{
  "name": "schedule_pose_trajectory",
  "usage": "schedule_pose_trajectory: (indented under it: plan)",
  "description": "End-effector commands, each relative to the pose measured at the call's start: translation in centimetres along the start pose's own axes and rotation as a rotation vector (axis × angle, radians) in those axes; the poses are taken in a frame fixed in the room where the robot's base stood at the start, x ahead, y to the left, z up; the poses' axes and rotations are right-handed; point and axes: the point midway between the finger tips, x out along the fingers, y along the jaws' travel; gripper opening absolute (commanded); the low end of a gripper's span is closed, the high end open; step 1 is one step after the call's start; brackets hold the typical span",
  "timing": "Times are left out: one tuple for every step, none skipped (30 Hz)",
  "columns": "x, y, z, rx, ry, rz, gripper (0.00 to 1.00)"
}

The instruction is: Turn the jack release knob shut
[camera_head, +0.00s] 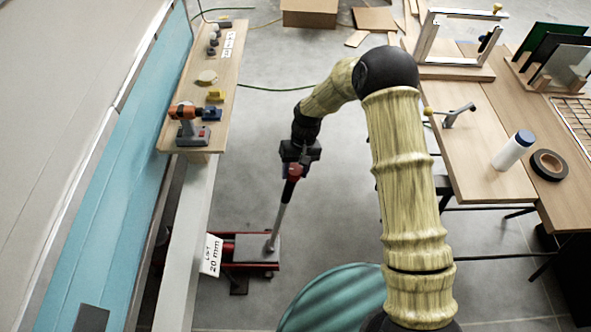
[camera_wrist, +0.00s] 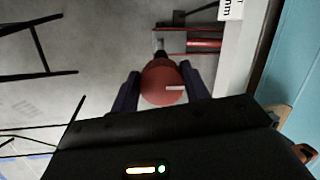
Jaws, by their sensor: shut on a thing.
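A round red knob (camera_wrist: 163,82) with a small white mark on its right side sits between the dark fingers of my gripper (camera_wrist: 162,92) in the wrist view. My gripper is shut on it, one finger on each side. In the head view my gripper (camera_head: 297,160) points down at the red top of a grey metal shaft (camera_head: 280,212). The shaft leans and runs down to a red floor jack (camera_head: 256,266), which also shows at the top of the wrist view (camera_wrist: 204,44). The knob's underside is hidden in the wrist view.
A white label reading "LIFT 20 mm" (camera_head: 211,254) stands left of the jack, beside a pale beam (camera_head: 187,240). A workbench (camera_head: 478,165) stands right. The floor between is mostly clear.

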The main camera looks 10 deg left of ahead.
Motion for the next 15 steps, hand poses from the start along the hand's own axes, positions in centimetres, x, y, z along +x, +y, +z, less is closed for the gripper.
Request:
schedule_pose_trajectory:
  plan:
    - [-0.23, -0.08, -0.22, -0.003, 0.008, -0.001, 0.48]
    - [-0.23, -0.08, -0.21, -0.003, 0.008, -0.001, 0.54]
    - [-0.21, -0.07, -0.20, -0.002, 0.007, -0.001, 0.62]
    - [-0.19, -0.06, -0.18, -0.002, 0.007, -0.001, 0.68]
    - [-0.17, -0.06, -0.16, -0.002, 0.006, -0.001, 0.68]
    - [-0.15, -0.05, -0.14, -0.001, 0.005, -0.001, 0.68]
    - [-0.14, -0.04, -0.13, -0.001, 0.005, -0.001, 0.68]
    - [-0.12, -0.04, -0.12, -0.001, 0.004, -0.001, 0.68]
    - [-0.11, -0.03, -0.10, -0.001, 0.004, 0.000, 0.68]
    - [-0.10, -0.03, -0.09, -0.001, 0.004, 0.000, 0.68]
    - [-0.09, -0.03, -0.09, 0.000, 0.003, 0.000, 0.68]
    - [-0.10, -0.02, -0.08, 0.000, 0.003, 0.000, 0.68]
    - [-0.13, -0.02, -0.08, 0.000, 0.003, 0.000, 0.68]
    - [-0.21, -0.01, -0.08, 0.000, 0.003, 0.000, 0.68]
    - [-0.37, 0.00, -0.10, 0.000, 0.004, 0.000, 0.68]
